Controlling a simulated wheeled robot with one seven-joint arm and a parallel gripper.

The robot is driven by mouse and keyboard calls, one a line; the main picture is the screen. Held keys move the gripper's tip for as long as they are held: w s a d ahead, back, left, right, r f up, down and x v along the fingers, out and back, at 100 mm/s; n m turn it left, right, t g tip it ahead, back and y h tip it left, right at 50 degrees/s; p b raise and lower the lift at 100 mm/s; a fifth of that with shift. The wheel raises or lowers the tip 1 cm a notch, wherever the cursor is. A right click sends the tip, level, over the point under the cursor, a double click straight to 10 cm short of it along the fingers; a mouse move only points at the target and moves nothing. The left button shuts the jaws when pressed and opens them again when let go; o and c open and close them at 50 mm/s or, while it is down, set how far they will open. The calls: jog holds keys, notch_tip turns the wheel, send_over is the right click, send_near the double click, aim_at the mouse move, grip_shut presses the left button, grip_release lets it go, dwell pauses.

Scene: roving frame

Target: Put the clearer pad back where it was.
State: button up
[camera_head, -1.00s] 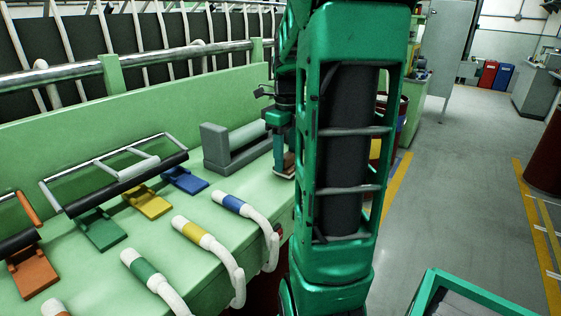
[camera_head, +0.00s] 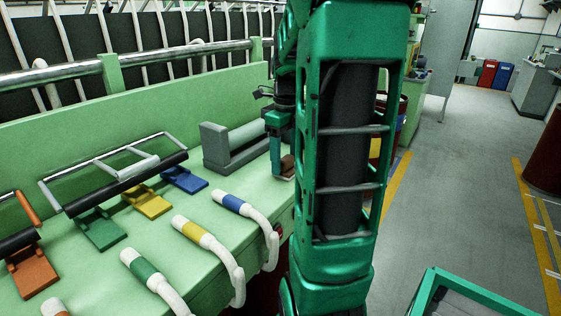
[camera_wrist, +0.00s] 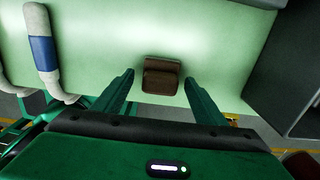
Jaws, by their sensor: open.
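The clearer pad appears to be the small brown block (camera_wrist: 162,80) on the pale green bench top in the wrist view, close to the bench's front edge. It also shows in the head view (camera_head: 288,166), partly covered by my arm. My gripper (camera_wrist: 159,77) is open, with one finger on each side of the block and a visible gap at both sides. In the head view my gripper (camera_head: 277,160) is low over the right end of the bench.
Blue (camera_head: 184,180), yellow (camera_head: 147,201), green (camera_head: 101,229) and orange (camera_head: 32,271) plates lie further left. White curved handles (camera_head: 249,209) line the front edge.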

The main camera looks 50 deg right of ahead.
aim_at(286, 157)
notch_tip(286, 157, up, 12)
jog(key=shift+f, duration=0.2)
dwell(0.7)
